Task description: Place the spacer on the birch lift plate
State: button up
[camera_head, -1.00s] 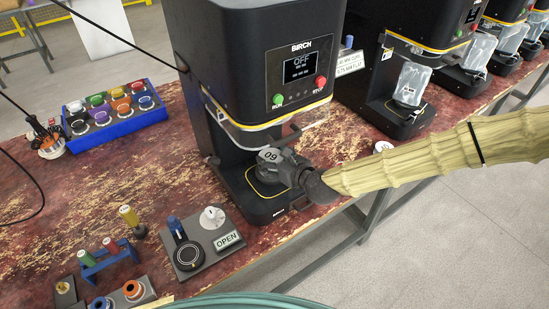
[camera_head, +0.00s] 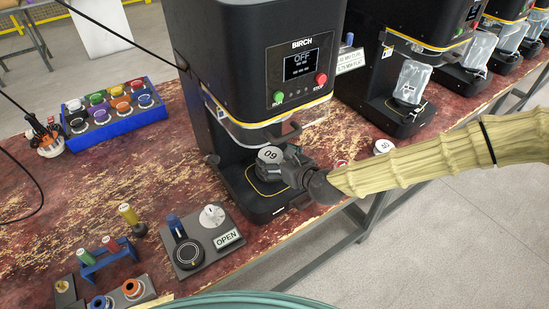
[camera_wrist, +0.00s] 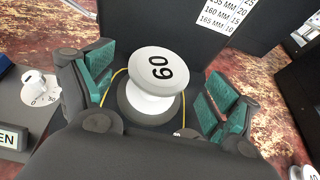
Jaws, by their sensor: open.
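The spacer (camera_head: 270,155) is a white-topped spool marked with a 6 and a 0. It stands upright on the birch lift plate (camera_head: 262,203), the black base with a yellow outline under the Birch machine. In the wrist view the spacer (camera_wrist: 152,75) sits between the green finger pads, with a gap on each side. My gripper (camera_head: 287,166) is open, reaching in from the right at plate height. In the wrist view its two fingers (camera_wrist: 158,92) are spread. The plate's middle is hidden under the spacer.
The Birch machine (camera_head: 300,65) overhangs the plate, its display reading OFF. Another white disc (camera_head: 383,146) lies on the bench at right. A dial panel marked OPEN (camera_head: 228,238) sits at front left. A blue rack of coloured pucks (camera_head: 115,128) stands at back left.

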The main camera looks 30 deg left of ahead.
jog(key=b+v, duration=0.2)
jog(key=v, duration=0.8)
jog(key=shift+d+r, duration=0.15)
jog(key=shift+d, duration=0.05)
jog(key=shift+s, duration=0.1)
jog(key=s+d+f+n+g+h, duration=0.1)
jog(key=s+d+f+n+h, duration=0.3)
jog(key=d+f, duration=0.7)
jog(key=s+d+f+n+g+h, duration=0.15)
jog(key=s+d+f+n, duration=0.55)
jog(key=f, duration=0.7)
jog(key=s+d+f+n+h, duration=0.2)
jog(key=s+d+n, duration=0.1)
jog(key=d, duration=0.7)
jog(key=s+d+f+n+g+h, duration=0.1)
jog(key=s+d+f+n+h, duration=0.1)
jog(key=d, duration=0.8)
jog(key=s+d+f+n+g+h, duration=0.1)
jog(key=s+d+f+n+h, duration=0.2)
jog(key=s+d+n, duration=0.3)
jog(key=s+d+f, duration=0.1)
jog(key=d, duration=0.3)
jog(key=shift+s+f, duration=0.25)
jog(key=shift+s, duration=0.15)
